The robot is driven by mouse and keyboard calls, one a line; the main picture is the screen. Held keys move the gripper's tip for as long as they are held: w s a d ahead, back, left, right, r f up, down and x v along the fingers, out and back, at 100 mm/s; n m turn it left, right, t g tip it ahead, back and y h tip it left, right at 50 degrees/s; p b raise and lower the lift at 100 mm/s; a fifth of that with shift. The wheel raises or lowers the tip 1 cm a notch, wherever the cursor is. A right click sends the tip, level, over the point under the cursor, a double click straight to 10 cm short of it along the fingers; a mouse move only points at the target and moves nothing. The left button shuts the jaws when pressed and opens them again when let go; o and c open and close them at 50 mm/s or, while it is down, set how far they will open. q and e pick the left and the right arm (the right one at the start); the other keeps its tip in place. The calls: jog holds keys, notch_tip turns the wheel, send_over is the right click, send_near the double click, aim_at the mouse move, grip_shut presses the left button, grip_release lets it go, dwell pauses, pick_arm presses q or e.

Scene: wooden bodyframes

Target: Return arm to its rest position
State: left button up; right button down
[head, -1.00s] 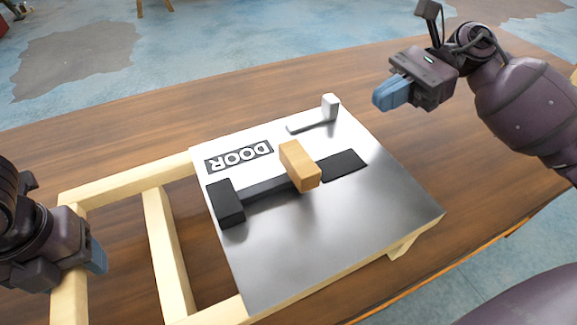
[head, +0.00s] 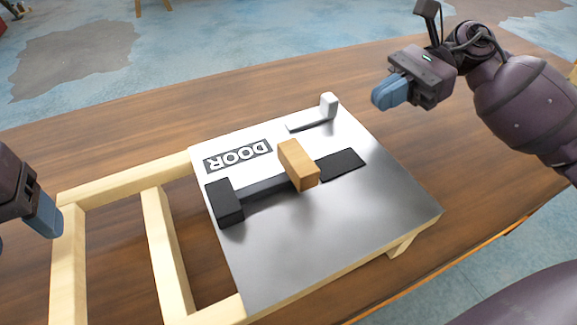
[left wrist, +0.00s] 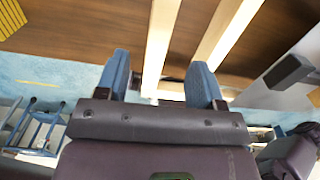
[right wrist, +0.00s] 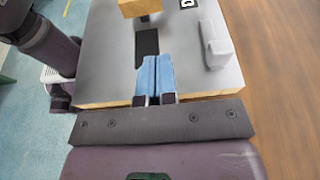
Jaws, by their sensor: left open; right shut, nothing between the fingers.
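My left gripper (left wrist: 161,84) is open and empty in the left wrist view, its two blue fingers spread apart. In the head view it (head: 42,215) shows only in part at the left edge, by the outer bar of the wooden frame (head: 160,230). My right gripper (head: 388,94) is shut and empty, above the table to the right of the door panel. Its blue fingers meet in the right wrist view (right wrist: 155,75). The metal door panel (head: 330,240) lies on the frame. It bears a black slide bolt with a wooden block (head: 299,165) and a small light handle (head: 328,106).
The brown wooden table (head: 100,130) is clear behind the frame and between the door panel and my right gripper. A blue, patchy floor (head: 220,50) lies beyond the table. A blue stool-like frame (left wrist: 38,122) stands at the left in the left wrist view.

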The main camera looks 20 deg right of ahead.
pick_arm(q)
jog(key=shift+r, duration=0.85)
